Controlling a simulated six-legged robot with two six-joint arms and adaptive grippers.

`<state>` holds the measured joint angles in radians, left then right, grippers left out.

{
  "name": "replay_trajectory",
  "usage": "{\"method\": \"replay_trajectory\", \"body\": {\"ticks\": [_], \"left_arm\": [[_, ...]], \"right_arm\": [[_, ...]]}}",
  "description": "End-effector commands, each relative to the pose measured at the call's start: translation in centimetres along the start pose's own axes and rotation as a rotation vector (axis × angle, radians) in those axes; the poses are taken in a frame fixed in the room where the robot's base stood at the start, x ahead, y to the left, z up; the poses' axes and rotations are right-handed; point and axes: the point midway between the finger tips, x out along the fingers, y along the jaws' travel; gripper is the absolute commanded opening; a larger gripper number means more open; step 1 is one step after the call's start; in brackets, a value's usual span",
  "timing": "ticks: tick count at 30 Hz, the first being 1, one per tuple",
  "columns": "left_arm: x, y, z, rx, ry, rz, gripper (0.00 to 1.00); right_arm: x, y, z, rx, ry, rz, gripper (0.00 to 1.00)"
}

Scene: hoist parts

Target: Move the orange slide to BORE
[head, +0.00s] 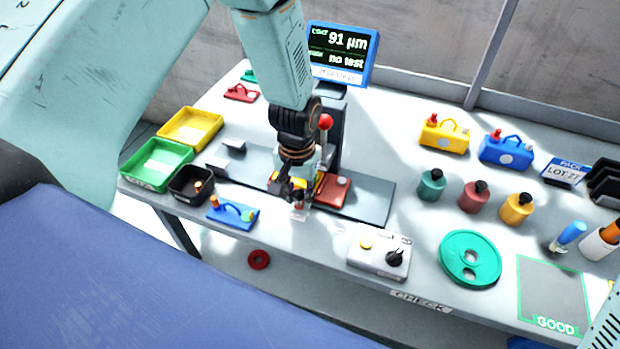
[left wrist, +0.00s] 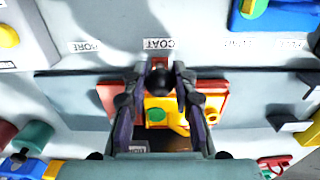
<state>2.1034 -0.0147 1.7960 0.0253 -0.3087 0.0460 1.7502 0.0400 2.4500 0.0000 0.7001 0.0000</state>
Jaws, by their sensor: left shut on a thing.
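The orange slide (head: 333,190) sits on a dark grey track plate (head: 372,203) in the middle of the bench. In the left wrist view the slide (left wrist: 107,98) lies level with the COAT label (left wrist: 158,43); the BORE label (left wrist: 87,47) is to the left there. A yellow part with a green disc (left wrist: 172,108) rests on the slide. My left gripper (head: 297,192) reaches down over the slide. In the left wrist view its fingers (left wrist: 160,82) are closed around a dark round knob at the slide's edge. The fingers hide part of the slide. My right gripper is not in view.
A gauge stand with a red ball (head: 325,121) and a display (head: 341,54) reading 91 µm, no test, rise behind the track. The track right of the slide is clear.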

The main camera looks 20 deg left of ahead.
Motion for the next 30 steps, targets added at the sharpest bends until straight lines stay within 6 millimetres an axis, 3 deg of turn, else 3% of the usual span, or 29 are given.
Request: {"method": "replay_trajectory", "body": {"ticks": [21, 30], "left_arm": [[-0.2, 8.9, -0.1, 0.004, 0.004, -0.001, 0.09], [-0.1, 9.9, -0.1, 0.0, 0.003, 0.001, 0.09]], "right_arm": [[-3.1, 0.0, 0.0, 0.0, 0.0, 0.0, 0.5], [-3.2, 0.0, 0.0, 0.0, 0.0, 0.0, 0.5]]}}
